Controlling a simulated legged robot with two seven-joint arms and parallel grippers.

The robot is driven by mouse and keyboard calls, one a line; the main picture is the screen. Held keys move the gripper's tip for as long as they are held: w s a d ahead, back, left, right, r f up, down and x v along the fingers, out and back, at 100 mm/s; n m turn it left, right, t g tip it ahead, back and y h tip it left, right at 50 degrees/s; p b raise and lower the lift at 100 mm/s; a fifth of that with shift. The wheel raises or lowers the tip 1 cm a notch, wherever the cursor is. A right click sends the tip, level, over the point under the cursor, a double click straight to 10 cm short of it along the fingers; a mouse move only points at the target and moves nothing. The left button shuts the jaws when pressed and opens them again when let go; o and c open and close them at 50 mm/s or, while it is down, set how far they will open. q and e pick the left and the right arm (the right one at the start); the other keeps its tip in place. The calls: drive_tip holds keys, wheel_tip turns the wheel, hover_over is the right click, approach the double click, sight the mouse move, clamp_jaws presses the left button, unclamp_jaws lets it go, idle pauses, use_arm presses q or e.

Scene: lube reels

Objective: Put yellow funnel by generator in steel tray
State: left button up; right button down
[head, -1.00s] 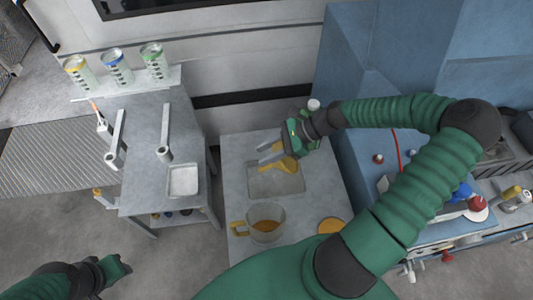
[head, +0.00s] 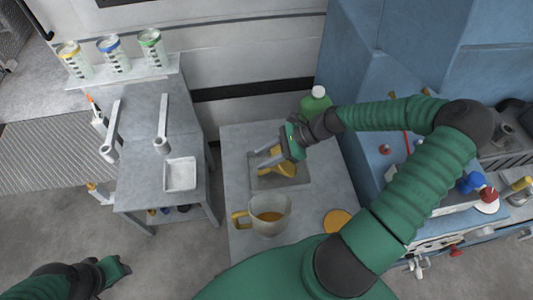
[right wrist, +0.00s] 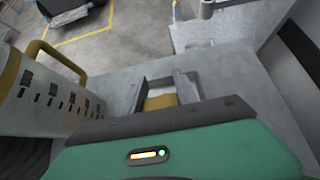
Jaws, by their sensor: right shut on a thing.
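The yellow funnel (head: 287,169) is between the fingers of my right gripper (head: 272,160), which is shut on it. The funnel is low over the grey steel tray (head: 299,184) on the middle table; I cannot tell whether it touches the tray. In the right wrist view a yellow part of the funnel (right wrist: 161,102) shows between the fingers, and the gripper body hides the rest. My left gripper (head: 118,270) is at the lower left, away from the tables, and looks small; its jaw opening does not show clearly.
A jug (head: 266,214) with a yellow handle and amber liquid stands in front of the tray. A yellow disc (head: 337,221) lies to its right. A green bottle (head: 316,100) stands behind. A white tray (head: 180,175) sits on the left table. Blue machinery (head: 390,60) bounds the right side.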

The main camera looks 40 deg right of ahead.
drive_tip(key=c, duration=0.9)
unclamp_jaws()
drive_tip(key=shift+a, duration=0.2)
drive_tip(key=shift+o, duration=0.2)
drive_tip(key=shift+d, duration=0.55)
drive_tip(key=p+v, duration=0.1)
drive_tip(key=v, duration=1.5)
drive_tip(key=shift+d+r, duration=0.15)
drive_tip(key=shift+d, duration=0.05)
